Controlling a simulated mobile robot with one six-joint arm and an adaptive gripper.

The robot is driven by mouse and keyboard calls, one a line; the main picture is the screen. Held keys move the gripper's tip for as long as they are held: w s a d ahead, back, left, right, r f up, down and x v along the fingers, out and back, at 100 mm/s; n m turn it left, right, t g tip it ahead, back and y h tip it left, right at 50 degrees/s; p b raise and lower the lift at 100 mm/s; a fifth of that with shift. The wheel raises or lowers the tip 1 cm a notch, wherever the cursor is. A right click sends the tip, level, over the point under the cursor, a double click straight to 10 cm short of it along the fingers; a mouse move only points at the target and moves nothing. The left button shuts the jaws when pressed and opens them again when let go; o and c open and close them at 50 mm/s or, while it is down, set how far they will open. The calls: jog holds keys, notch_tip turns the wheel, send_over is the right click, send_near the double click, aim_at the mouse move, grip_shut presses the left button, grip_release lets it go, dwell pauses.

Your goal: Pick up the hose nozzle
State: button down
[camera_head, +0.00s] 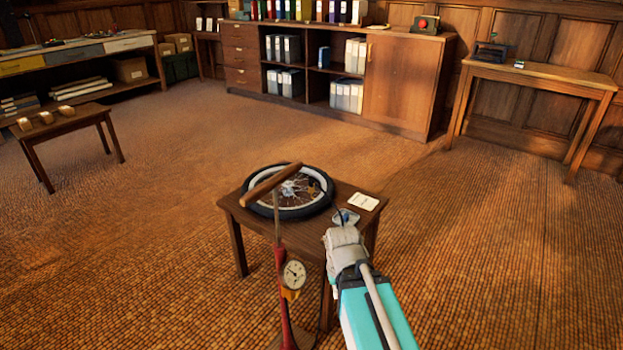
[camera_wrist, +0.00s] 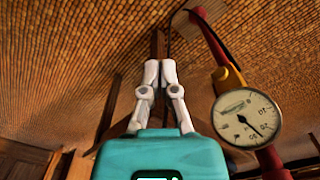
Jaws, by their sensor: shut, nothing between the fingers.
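My gripper (camera_wrist: 160,72) is shut, its two white fingertips together with nothing between them. In the head view the end of my arm hides it. A red floor pump (camera_head: 279,258) with a wooden handle (camera_head: 272,185) and a round gauge (camera_head: 293,274) stands in front of a small table. In the wrist view the pump (camera_wrist: 213,38) and gauge (camera_wrist: 247,118) are to the right of the fingers. A thin dark hose (camera_wrist: 172,22) curves from the pump's end near the top. I cannot clearly pick out the hose nozzle in either view.
The small table (camera_head: 235,209) bears a spoked wheel (camera_head: 318,208), a white card (camera_head: 363,201) and a small bluish item (camera_head: 347,214). A cabinet (camera_head: 400,85), side table (camera_head: 540,76) and low table (camera_head: 62,125) stand farther off. Open carpet lies between.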

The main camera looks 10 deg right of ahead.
jog(key=shift+r+p, duration=1)
jog(key=shift+r, duration=0.55)
